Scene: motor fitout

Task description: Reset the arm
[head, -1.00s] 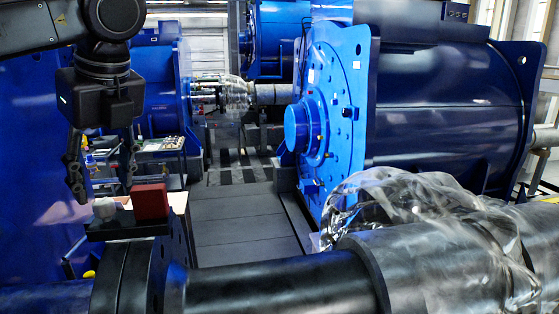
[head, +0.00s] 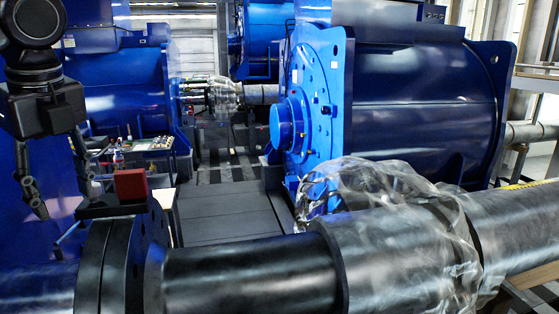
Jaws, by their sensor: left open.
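My left gripper (head: 65,205) hangs at the left with its two fingers apart and pointing down. Nothing shows held between them. A red block (head: 130,185) sits to its right on a dark flat plate (head: 112,209) atop the black pipe flange (head: 108,262). A small pale piece beside the red block is mostly hidden behind the gripper's right finger. My right gripper is not in view.
A thick dark pipe (head: 250,275) runs across the front, with clear plastic wrap (head: 385,190) over part of it. A large blue motor (head: 420,105) stands at the right. A small bench (head: 150,146) with small items is behind. The grey floor (head: 225,212) between is clear.

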